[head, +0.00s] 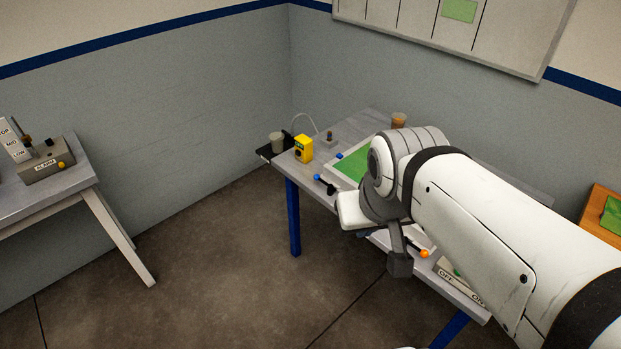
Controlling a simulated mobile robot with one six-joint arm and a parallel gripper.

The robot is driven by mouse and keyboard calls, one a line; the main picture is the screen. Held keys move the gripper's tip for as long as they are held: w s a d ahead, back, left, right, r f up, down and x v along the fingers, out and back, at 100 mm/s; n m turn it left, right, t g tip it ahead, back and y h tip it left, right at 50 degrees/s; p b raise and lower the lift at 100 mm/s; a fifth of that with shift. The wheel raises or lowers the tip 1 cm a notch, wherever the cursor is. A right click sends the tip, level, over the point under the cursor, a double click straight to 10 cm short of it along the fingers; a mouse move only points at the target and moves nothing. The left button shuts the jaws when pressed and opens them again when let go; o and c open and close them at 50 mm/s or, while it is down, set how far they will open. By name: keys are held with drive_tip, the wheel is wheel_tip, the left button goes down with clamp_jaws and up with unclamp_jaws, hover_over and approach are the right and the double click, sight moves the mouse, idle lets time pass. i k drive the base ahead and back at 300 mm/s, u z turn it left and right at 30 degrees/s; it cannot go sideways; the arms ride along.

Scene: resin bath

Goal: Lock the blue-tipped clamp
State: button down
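A clamp handle with a blue tip (318,177) lies at the left front edge of the grey table, beside a green board (353,165) in a pale frame. Its dark lever runs right and down from the tip. A second small blue tip (339,156) shows at the board's far left corner; I cannot tell whether it belongs to the same clamp. My gripper (399,264) seems to be the grey part hanging below my wrist, near the table's front edge, right of the lever and apart from it. Its fingers are not clear. My arm hides much of the board.
An orange tip (424,253) and an OFF/ON panel (459,282) are at the table's front right. A yellow box (303,149), a grey cup (277,142) and a brown cup (398,120) stand farther back. Another table (80,178) is at left, with open floor between.

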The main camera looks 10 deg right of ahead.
sight(316, 177)
drive_tip(key=z, duration=0.15)
drive_tip(key=i, duration=0.9)
drive_tip(key=u, duration=0.05)
